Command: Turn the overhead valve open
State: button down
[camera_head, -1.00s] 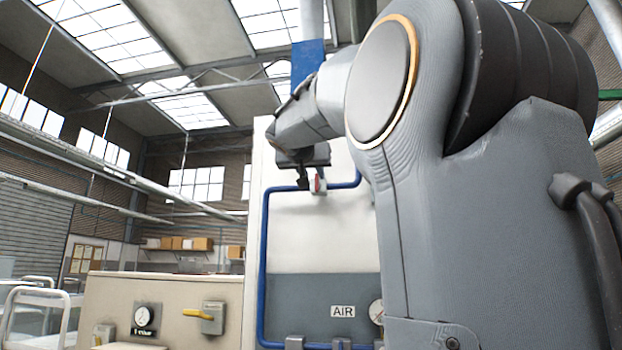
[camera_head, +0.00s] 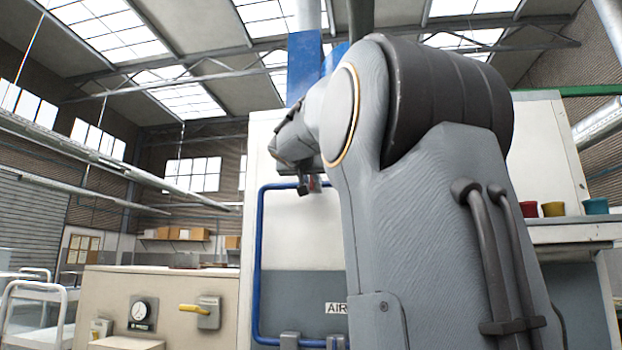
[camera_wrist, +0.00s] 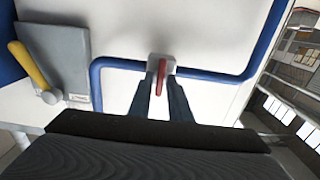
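The overhead valve is a pale grey block (camera_wrist: 161,62) with a red lever (camera_wrist: 161,78), set in a blue pipe on a white panel. In the wrist view the lever stands across the pipe's line. The fingers of my gripper (camera_wrist: 163,88) lie on either side of the lever, with a narrow gap visible on each side; contact is not clear. In the head view my gripper (camera_head: 307,187) is up at the pipe's top run, and the valve is mostly hidden behind it and my arm.
The blue pipe (camera_head: 260,260) runs down the panel. A yellow-handled lever on a grey plate (camera_wrist: 55,60) is left of the valve. A beige cabinet (camera_head: 100,290) carries a gauge (camera_head: 140,311) and another yellow lever (camera_head: 195,308). Coloured cups (camera_head: 553,209) stand on a shelf at right.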

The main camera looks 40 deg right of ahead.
jog(key=n, duration=1.7)
jog(key=shift+w+a+f+n+b, duration=0.2)
jog(key=shift+w+f+n+b, duration=0.1)
jog(key=shift+n+b, duration=0.1)
dwell(0.5)
jog(key=c, duration=1.9)
grip_release()
jog(key=shift+o, duration=0.2)
jog(key=shift+s+a, duration=0.1)
